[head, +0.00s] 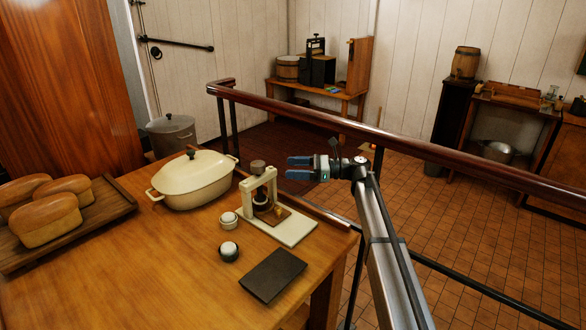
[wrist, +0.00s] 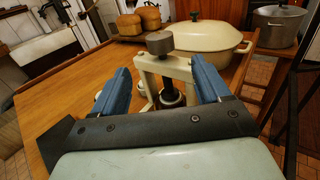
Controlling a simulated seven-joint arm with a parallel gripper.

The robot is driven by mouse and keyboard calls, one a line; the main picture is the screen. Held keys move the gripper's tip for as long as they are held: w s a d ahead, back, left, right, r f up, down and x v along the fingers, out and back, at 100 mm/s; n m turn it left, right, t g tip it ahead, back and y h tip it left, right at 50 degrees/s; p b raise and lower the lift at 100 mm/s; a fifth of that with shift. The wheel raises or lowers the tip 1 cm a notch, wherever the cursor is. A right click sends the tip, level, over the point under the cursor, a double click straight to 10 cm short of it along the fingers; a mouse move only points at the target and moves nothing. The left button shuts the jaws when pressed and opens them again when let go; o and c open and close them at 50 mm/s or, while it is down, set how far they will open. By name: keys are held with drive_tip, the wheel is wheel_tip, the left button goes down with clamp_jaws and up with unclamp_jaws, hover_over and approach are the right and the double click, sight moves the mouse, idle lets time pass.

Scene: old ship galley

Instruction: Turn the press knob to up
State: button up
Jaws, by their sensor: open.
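The press (head: 272,203) is a cream frame on a flat cream base near the right edge of the wooden table. Its knob (head: 257,167) is a brown-grey round cap on top of the frame; it also shows in the wrist view (wrist: 160,42). My gripper (head: 289,168) is to the right of the knob, apart from it, with its blue fingers pointing left toward it. In the wrist view the open gripper (wrist: 163,80) has the press frame beyond and between its fingers. Nothing is held. The lower part of the press is partly hidden in the wrist view.
A cream lidded pot (head: 194,182) stands behind and left of the press. Two small round pieces (head: 229,251) and a dark flat slab (head: 273,275) lie in front. Loaves sit on a wooden tray (head: 110,208) at left. A railing (head: 400,143) runs behind my arm.

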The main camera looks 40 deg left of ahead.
sight(258, 166)
drive_tip(key=x, duration=1.2)
idle(0.3)
drive_tip(key=shift+c, duration=0.2)
drive_tip(key=c, duration=0.9)
drive_tip(key=shift+g, duration=0.3)
